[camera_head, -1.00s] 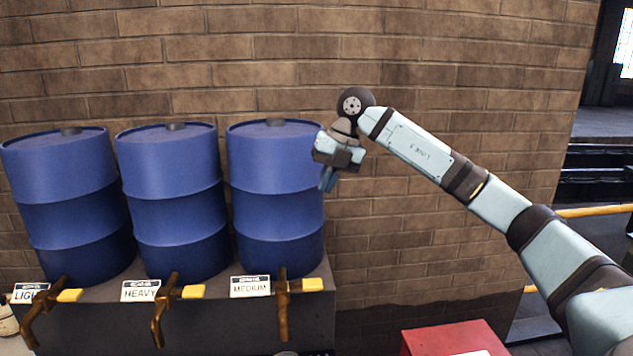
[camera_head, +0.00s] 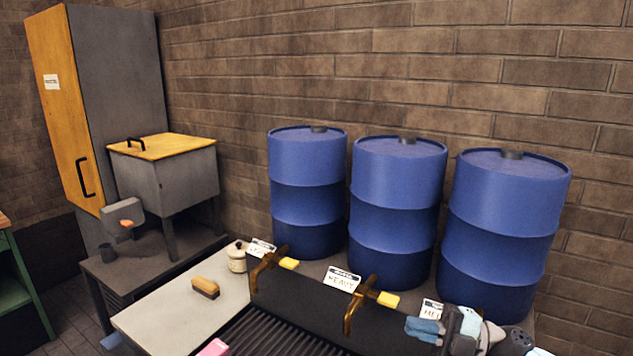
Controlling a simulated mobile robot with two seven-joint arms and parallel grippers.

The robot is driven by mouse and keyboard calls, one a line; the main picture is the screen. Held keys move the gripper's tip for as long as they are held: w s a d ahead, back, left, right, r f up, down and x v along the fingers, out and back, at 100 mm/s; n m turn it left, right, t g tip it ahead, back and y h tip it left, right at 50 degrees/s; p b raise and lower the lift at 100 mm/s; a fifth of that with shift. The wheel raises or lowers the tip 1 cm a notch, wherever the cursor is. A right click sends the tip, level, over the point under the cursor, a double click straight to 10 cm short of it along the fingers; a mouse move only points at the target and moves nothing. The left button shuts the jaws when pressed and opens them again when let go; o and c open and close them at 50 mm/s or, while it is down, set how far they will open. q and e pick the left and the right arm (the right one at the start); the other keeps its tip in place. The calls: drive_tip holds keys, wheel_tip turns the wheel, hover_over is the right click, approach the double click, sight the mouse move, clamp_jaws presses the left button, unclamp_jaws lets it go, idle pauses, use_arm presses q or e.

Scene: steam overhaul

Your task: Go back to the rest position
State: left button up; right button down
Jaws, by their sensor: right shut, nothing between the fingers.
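My right gripper (camera_head: 420,329) shows at the bottom right of the head view. It is shut and empty, with its blue fingers pointing left. It lies in front of the drum stand, over the lower part of the label under the right drum, and hides the tap there. The rest of my right arm is mostly below the frame. My left gripper is not in view.
Three blue drums, left (camera_head: 307,190), middle (camera_head: 396,210) and right (camera_head: 505,235), stand against the brick wall. Two brass taps (camera_head: 268,268) (camera_head: 360,305) stick out in front. A brush (camera_head: 206,288) and a jar (camera_head: 237,258) are on a pale worktop (camera_head: 165,318). A grey bin (camera_head: 165,180) and tall cabinet (camera_head: 120,90) stand left.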

drive_tip(key=s+d+f+m+t+h+p, duration=0.1)
drive_tip(key=s+f+m+t+h+p, duration=0.1)
drive_tip(key=s+f+m+h, duration=0.6)
drive_tip(key=s+d+f+m+t+h+p, duration=0.1)
drive_tip(key=s+f+m+t+h, duration=0.3)
drive_tip(key=s+f+m+h, duration=0.4)
drive_tip(key=s+f+m, duration=0.6)
drive_tip(key=f+m, duration=0.3)
drive_tip(key=f, duration=0.3)
drive_tip(key=shift+s+m+p, duration=0.3)
drive_tip(key=shift+p, duration=0.05)
drive_tip(key=shift+w+t, duration=0.1)
drive_tip(key=shift+t, duration=0.2)
